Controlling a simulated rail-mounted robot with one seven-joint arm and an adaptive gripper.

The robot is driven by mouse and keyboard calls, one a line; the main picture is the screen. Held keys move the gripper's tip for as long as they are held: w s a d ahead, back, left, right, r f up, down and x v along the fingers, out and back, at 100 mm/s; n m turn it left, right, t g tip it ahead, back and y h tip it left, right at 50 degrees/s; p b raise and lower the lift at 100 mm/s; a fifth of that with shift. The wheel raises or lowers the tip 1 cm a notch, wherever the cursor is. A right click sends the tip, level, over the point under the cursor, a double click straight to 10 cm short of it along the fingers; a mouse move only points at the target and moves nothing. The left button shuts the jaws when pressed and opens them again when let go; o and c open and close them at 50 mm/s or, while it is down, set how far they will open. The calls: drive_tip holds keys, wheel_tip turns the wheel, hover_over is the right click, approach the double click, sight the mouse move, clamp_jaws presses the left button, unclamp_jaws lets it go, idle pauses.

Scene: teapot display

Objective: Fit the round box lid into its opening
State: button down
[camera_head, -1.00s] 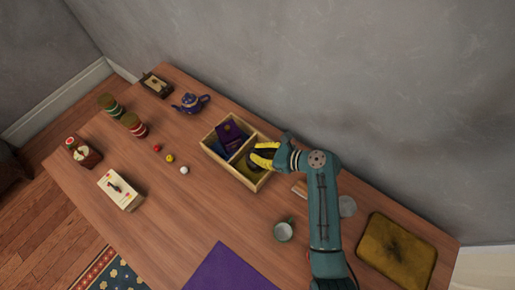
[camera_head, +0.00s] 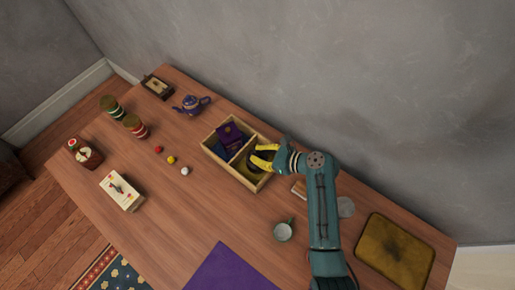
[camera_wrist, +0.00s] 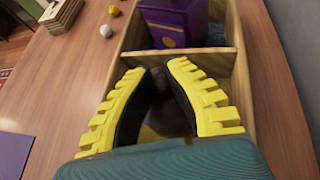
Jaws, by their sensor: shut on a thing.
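My gripper (camera_head: 258,157) reaches into the right compartment of an open wooden box (camera_head: 226,170). Its yellow-backed fingers are shut on a dark brown, rounded thing, seen between them in the wrist view (camera_wrist: 170,115). This may be the round box lid; the fingers hide most of its outline. Its opening cannot be made out. In the wrist view the fingertips (camera_wrist: 156,74) are close to the box's divider (camera_wrist: 190,53). I cannot tell whether the held thing touches the compartment floor.
A purple box (camera_head: 230,132) stands in the other compartment. A blue teapot (camera_head: 190,104) is behind, and a green cup (camera_head: 283,232) stands in front. Small balls (camera_head: 171,160) lie to the left. A brown-gold pad (camera_head: 395,253) lies right. Bare table separates them.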

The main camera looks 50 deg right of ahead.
drive_tip(key=shift+f, duration=0.15)
drive_tip(key=shift+f, duration=0.35)
drive_tip(key=shift+f+p, duration=0.2)
drive_tip(key=shift+p, duration=0.15)
idle(0.7)
drive_tip(key=c, duration=1.1)
unclamp_jaws()
drive_tip(key=shift+c, duration=0.2)
drive_tip(key=v, duration=1.2)
